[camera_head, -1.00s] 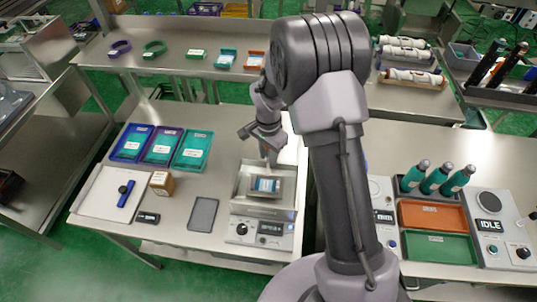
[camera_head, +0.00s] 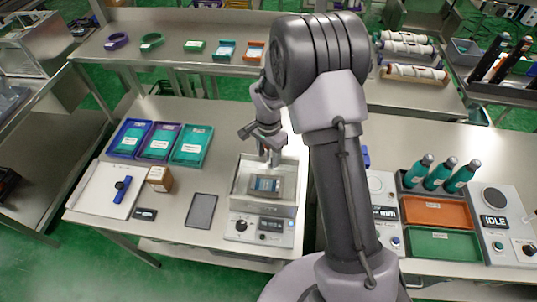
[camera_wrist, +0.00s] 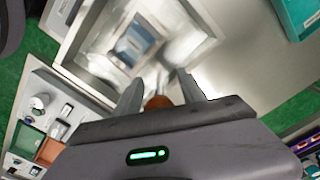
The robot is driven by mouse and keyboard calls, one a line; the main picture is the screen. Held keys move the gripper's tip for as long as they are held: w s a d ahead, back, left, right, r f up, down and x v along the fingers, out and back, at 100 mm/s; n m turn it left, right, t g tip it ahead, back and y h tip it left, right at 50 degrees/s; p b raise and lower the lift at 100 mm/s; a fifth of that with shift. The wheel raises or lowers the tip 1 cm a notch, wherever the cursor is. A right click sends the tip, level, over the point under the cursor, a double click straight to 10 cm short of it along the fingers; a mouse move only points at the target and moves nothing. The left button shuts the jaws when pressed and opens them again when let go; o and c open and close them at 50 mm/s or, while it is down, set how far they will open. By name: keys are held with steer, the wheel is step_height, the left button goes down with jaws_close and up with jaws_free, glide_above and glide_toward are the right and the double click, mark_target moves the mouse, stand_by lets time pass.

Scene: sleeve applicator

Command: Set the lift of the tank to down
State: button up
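The tank (camera_head: 235,203) is an open steel box on the table's right part, left of my arm. Inside it lies a grey platform with a blue and white item (camera_head: 265,184) on it. The tank's front panel (camera_head: 259,230) has a dark knob and a small display. My gripper (camera_head: 272,161) points down at the tank's back edge. In the wrist view the two fingers (camera_wrist: 160,80) stand apart, with an orange-brown rounded thing (camera_wrist: 158,102) showing between them. Whether they touch it is unclear. The tank interior also shows beyond the fingers, blurred.
Blue, purple and green trays (camera_head: 160,142) stand left of the tank. A brown box (camera_head: 160,178), a dark flat pad (camera_head: 201,210) and a white board (camera_head: 107,190) lie nearby. Teal bottles (camera_head: 440,174) and an IDLE panel (camera_head: 494,222) stand at the right.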

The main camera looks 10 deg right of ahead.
steer(key=shift+r, duration=0.1)
step_height(320, 180, up, 17)
steer(key=p, duration=0.3)
steer(key=shift+r, duration=0.15)
steer(key=shift+o, duration=0.2)
steer(key=r+n+p, duration=0.1)
steer(key=n+p, duration=0.1)
steer(key=p, duration=0.1)
steer(key=shift+r, duration=0.1)
step_height(320, 180, down, 18)
steer(key=shift+f+n+b, duration=0.15)
steer(key=shift+n+b, duration=0.55)
steer(key=shift+n, duration=0.5)
jaws_close()
